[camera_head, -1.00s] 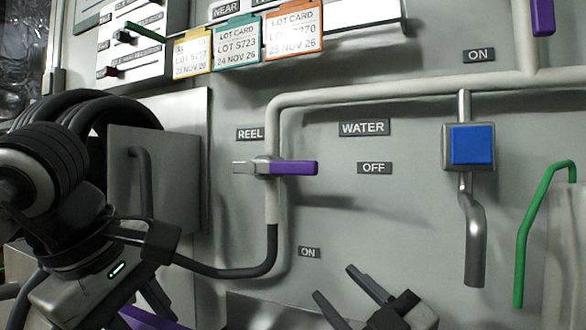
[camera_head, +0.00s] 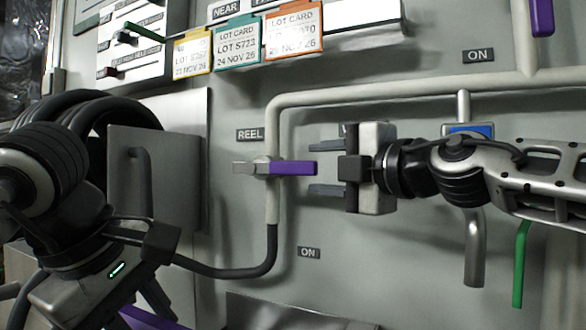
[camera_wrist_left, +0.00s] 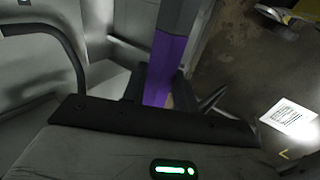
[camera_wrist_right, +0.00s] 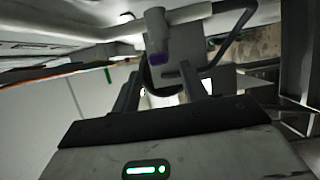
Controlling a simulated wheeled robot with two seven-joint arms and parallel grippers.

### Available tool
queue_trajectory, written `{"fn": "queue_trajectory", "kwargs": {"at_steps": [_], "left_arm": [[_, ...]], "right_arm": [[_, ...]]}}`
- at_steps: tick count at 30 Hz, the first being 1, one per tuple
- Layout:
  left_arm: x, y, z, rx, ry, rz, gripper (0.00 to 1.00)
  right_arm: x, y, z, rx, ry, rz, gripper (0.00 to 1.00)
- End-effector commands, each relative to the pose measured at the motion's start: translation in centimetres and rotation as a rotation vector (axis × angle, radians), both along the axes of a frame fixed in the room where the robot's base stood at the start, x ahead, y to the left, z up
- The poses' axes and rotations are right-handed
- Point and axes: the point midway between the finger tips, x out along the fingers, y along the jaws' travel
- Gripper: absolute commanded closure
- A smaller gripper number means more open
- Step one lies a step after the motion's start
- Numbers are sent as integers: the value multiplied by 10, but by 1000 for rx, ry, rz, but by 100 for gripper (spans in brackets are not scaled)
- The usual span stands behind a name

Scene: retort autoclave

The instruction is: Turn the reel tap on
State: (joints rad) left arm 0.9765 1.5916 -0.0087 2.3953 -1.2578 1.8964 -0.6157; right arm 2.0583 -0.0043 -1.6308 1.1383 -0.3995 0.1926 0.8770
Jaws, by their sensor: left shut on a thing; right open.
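The reel tap (camera_head: 293,168) has a purple lever lying level to the right of its grey body, beside the OFF side, on the pipe under the REEL label (camera_head: 250,134). My right gripper (camera_head: 312,168) is open, with one finger above and one below the lever's tip; I see no contact. My left gripper (camera_head: 150,300) is low at the left, shut on a purple bar (camera_head: 146,318), which also shows in the left wrist view (camera_wrist_left: 165,72). Its fingertips are partly hidden.
A black hose (camera_head: 230,270) runs from the pipe's lower end to the left. An ON label (camera_head: 309,253) is below the tap. A green hooked rod (camera_head: 520,265) is at the right.

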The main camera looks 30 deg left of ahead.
Motion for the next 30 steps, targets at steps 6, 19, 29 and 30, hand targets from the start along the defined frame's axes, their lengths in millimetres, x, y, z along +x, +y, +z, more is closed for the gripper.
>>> {"fn": "queue_trajectory", "kwargs": {"at_steps": [6, 19, 29, 30], "left_arm": [[0, 0, 1, 0, -2, 1, 100], [0, 0, 1, -1, -2, 0, 100], [0, 0, 1, 0, -2, 1, 100], [0, 0, 1, 0, -2, 1, 100]], "right_arm": [[6, 29, -1, 1, 2, 3, 56], [17, 65, 0, 3, 1, 2, 56], [18, 68, 0, 2, 0, 3, 56], [18, 68, 0, 2, 0, 3, 56]]}}
